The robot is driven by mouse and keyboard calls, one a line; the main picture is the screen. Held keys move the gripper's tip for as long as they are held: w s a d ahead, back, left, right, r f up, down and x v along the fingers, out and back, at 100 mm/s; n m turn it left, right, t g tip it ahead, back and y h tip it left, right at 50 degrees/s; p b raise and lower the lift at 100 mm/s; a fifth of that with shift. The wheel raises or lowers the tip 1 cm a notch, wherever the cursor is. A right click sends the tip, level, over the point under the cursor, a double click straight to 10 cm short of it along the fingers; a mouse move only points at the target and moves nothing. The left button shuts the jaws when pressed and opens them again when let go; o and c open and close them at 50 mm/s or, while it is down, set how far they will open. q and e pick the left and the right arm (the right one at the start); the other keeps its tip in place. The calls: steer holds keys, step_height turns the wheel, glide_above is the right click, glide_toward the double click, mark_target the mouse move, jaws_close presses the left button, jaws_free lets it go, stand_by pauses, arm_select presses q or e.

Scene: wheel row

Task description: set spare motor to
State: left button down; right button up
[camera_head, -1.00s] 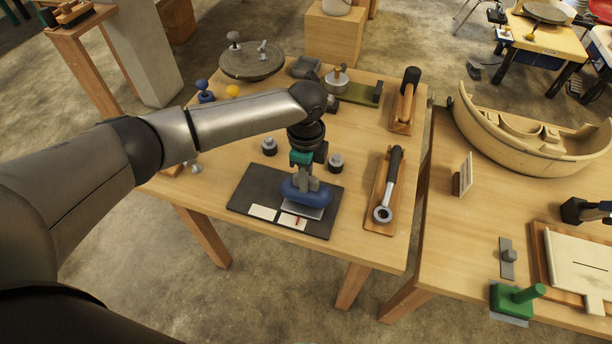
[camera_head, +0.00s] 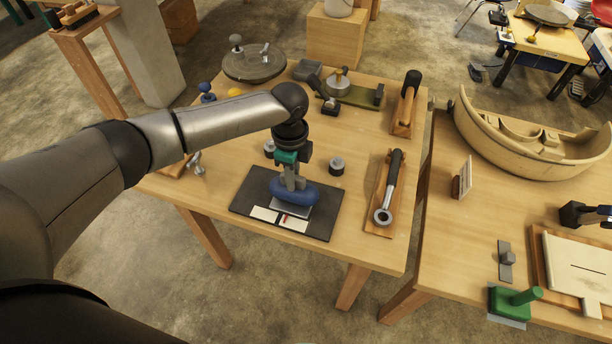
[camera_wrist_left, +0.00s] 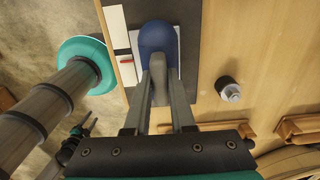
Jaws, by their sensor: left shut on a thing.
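A blue rounded body with a grey upright grip (camera_head: 296,196) sits on a pale plate over a black mat (camera_head: 250,190); I take it for the motor. It also shows in the left wrist view (camera_wrist_left: 156,37). My left gripper (camera_head: 291,183) points down and is shut on the grey grip; its fingers also show in the wrist view (camera_wrist_left: 159,85). Two white cards lie along the mat's near edge, a left card (camera_head: 264,215) and a right card (camera_head: 296,224). A thin red mark (camera_head: 284,217) shows at the right card's left end. My right gripper is not visible.
Two small dark knobs stand behind the mat, the right one (camera_head: 337,165) clear of my arm. A ratchet-like tool on a wooden rest (camera_head: 388,195) lies to the right. A round grey disc (camera_head: 254,63) and a green-based device (camera_head: 354,92) are farther back.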

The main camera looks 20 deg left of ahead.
arm_select(q)
steer(key=shift+a, duration=0.95)
steer(key=c, duration=0.8)
jaws_free()
steer(key=shift+d, duration=0.1)
steer(key=shift+o, duration=0.2)
step_height(320, 180, up, 15)
steer(key=p, duration=0.2)
steer(key=shift+r+p, duration=0.15)
steer(key=shift+p, duration=0.15)
